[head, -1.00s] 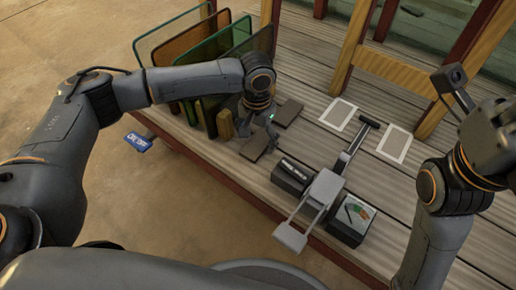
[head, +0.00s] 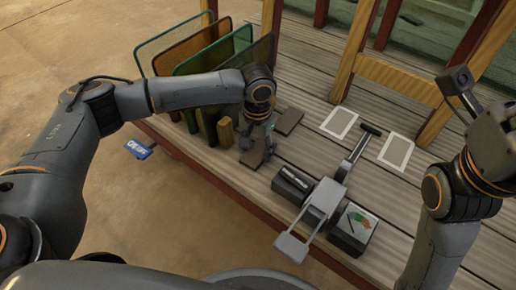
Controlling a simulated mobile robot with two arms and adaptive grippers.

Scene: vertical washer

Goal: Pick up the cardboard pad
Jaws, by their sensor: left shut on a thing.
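The cardboard pad (head: 254,154) is a small flat brown-grey piece at the left part of the plank bench. My left gripper (head: 262,143) comes down over it from above and is shut on it. The fingers and the wrist hide part of the pad. A second, similar brown pad (head: 289,121) lies flat on the planks just right of my left gripper. My right wrist (head: 485,150) is at the right edge, away from the pads, and its fingertips cannot be made out.
Upright coloured panels (head: 200,70) and a wooden block (head: 225,131) stand left of the gripper. A lever clamp device (head: 322,203), a gauge box (head: 354,225) and two white-framed rectangles (head: 339,122) are to the right. Wooden posts rise behind.

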